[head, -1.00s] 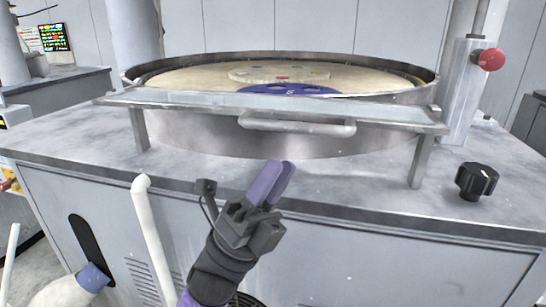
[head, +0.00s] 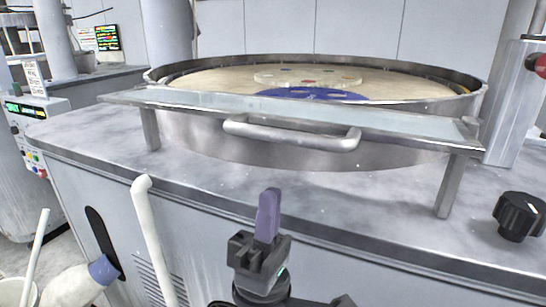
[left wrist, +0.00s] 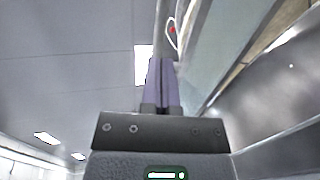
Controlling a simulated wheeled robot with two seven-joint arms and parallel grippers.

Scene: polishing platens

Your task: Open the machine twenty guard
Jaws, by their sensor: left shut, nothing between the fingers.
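The guard (head: 400,122) is a flat, pale panel on metal legs, across the front of the round polishing platen (head: 210,82). It lies about level, with a grey bar handle (head: 290,136) on its front edge. My left gripper (head: 269,192) has its purple fingers together, empty, pointing up below and in front of the handle, apart from it in the head view. The left wrist view shows the closed fingers (left wrist: 161,82) with a grey bar just beyond their tips; whether they touch cannot be told. My right gripper is not in view.
A black knob (head: 520,216) stands on the bench top (head: 340,200) at the right, and a red button (head: 541,65) is on a post behind it. A white pipe (head: 148,230) rises at the front left. Another machine with a control panel (head: 30,140) stands far left.

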